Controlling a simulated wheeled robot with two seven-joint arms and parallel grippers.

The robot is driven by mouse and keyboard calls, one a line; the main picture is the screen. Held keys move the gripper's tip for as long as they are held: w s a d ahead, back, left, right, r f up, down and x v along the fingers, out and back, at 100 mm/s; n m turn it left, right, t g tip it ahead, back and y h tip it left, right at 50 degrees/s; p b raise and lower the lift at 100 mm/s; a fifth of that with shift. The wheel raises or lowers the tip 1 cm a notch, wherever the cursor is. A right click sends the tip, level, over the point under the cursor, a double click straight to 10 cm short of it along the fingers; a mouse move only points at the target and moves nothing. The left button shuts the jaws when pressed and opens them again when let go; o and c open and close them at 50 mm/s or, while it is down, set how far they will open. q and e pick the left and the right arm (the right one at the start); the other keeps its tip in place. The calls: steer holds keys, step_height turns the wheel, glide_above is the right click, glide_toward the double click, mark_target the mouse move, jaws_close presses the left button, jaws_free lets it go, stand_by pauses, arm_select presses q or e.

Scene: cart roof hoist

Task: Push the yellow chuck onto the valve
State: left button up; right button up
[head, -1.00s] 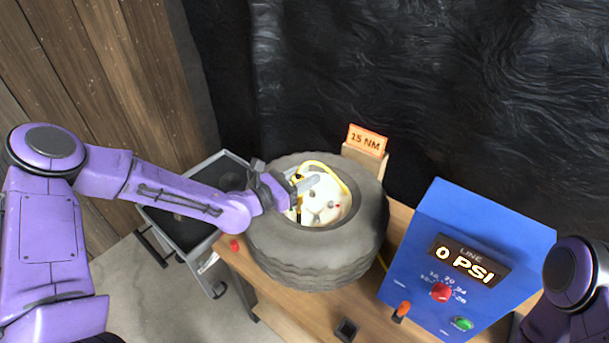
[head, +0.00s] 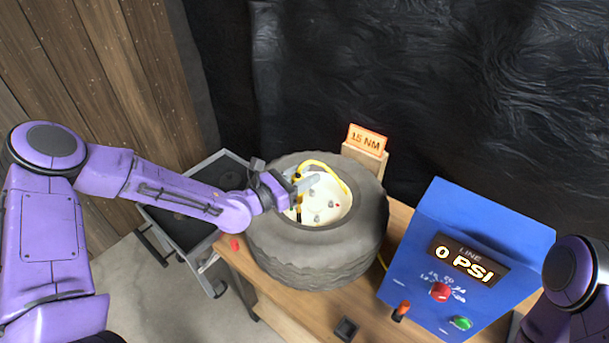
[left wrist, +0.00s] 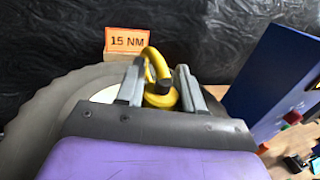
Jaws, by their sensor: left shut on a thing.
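My left gripper (head: 297,186) is over the cream wheel hub (head: 322,206), inside the ring of the grey tyre (head: 315,258). It is shut on the yellow chuck (left wrist: 160,97), which sits between its fingers in the left wrist view with the yellow hose (left wrist: 152,58) curving up from it. In the head view the hose (head: 327,166) arcs along the far inner rim, and the fingers mostly hide the chuck. The valve is hidden, so I cannot tell whether the chuck touches it. My right gripper is out of view; only part of my right arm shows.
The tyre lies flat on a wooden bench. A blue inflator box (head: 467,235) reading 0 PSI stands to its right, with red and green buttons. An orange 15 NM sign (head: 367,139) stands behind the tyre. A dark cart (head: 188,221) is at the left.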

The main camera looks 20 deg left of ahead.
arm_select(q)
steer(key=shift+f+b, duration=1.05)
steer(key=shift+f, duration=0.25)
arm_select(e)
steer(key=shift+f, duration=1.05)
arm_select(q)
steer(key=shift+a+f, duration=0.1)
steer(key=shift+f, duration=0.1)
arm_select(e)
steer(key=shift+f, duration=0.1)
arm_select(q)
steer(key=shift+s+f+b, duration=0.15)
steer(key=shift+f+b, duration=0.1)
steer(key=shift+b, duration=0.15)
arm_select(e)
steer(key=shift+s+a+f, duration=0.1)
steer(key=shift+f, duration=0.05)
arm_select(q)
steer(key=shift+a, duration=0.1)
steer(key=shift+r, duration=0.15)
arm_select(e)
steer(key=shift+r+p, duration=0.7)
steer(key=shift+p, duration=0.25)
arm_select(q)
step_height(320, 180, up, 2)
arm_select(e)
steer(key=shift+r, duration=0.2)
arm_select(q)
steer(key=shift+w+d, duration=0.2)
steer(key=shift+d, duration=0.05)
